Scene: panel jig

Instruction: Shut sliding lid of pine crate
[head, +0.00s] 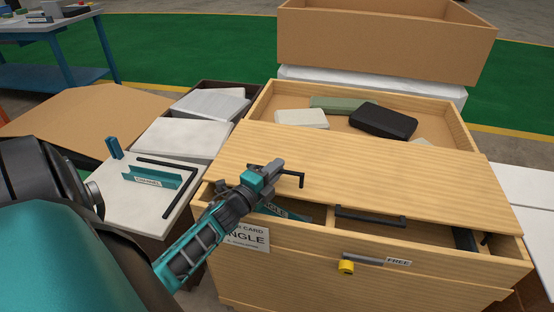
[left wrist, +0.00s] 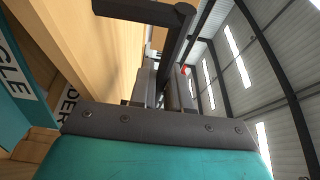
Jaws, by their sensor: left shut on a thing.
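The pine crate (head: 390,285) stands in front of me in the head view. Its flat wooden lid (head: 370,178) is partly open, with a gap along the front showing compartments. A dark bar handle (head: 370,216) is at the lid's front edge. My left gripper (head: 273,170) is over the lid's left part, shut on a black L-shaped hook (head: 300,181). The hook also shows in the left wrist view (left wrist: 182,40), its bent end pointing left. I cannot tell whether the hook touches the lid. My right gripper is not in view.
A teal piece marked ANGLE (head: 288,212) lies in the left compartment. A bin of blocks (head: 262,97) is behind. A side table (head: 125,205) holds a teal channel and black L-shape.

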